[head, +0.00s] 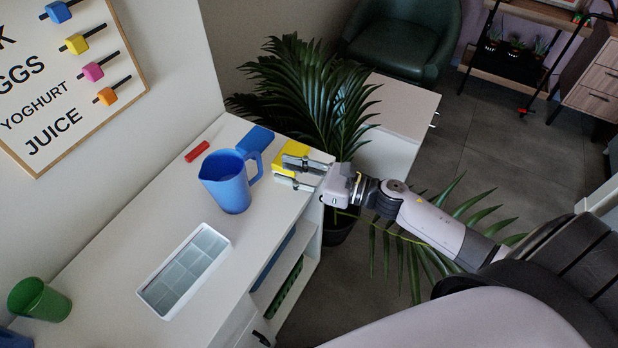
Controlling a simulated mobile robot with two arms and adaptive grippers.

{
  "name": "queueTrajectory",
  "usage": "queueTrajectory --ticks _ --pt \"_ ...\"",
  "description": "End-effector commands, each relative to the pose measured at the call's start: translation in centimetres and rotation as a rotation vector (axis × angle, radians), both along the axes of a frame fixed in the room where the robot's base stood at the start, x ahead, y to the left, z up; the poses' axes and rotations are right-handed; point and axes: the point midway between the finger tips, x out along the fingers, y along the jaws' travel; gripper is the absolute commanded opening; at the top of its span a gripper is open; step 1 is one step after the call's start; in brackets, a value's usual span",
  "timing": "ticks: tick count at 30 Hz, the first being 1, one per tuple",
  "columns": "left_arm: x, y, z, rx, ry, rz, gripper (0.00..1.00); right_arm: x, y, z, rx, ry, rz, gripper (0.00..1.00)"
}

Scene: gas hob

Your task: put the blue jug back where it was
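The blue jug (228,190) stands upright on the white counter (125,235), its handle on the right side towards my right gripper. My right gripper (281,171) comes in from the right, over the counter's right edge. Its two fingers are apart with a gap between them, and they hold nothing that I can see. The fingertips are a little to the right of the jug's handle and look apart from it. My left gripper is not in view.
A yellow block (289,150) lies right beside my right fingers, partly hidden. A blue flat item (256,139) and a red piece (197,151) lie behind the jug. A white tray (184,271) and green cup (39,300) are nearer. A plant (310,95) stands beyond.

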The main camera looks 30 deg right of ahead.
Motion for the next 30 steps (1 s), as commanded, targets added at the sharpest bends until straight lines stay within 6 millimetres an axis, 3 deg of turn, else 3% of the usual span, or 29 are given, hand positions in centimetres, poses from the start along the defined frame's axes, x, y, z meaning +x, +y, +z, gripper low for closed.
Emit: queueTrajectory --ticks 6,12,25,30 --pt "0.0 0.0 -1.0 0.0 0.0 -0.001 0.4 -2.6 -2.5 -0.2 -0.001 0.002 -0.002 0.29" --pt "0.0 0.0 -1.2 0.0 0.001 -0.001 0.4 -3.5 -3.4 0.0 -0.001 0.0 0.0 0.29" --pt "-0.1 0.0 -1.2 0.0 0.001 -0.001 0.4 -3.4 -3.5 0.2 0.025 0.016 -0.019 0.29" --pt "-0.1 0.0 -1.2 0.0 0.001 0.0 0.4 -2.2 -4.0 0.8 0.215 0.144 -0.165 0.29"
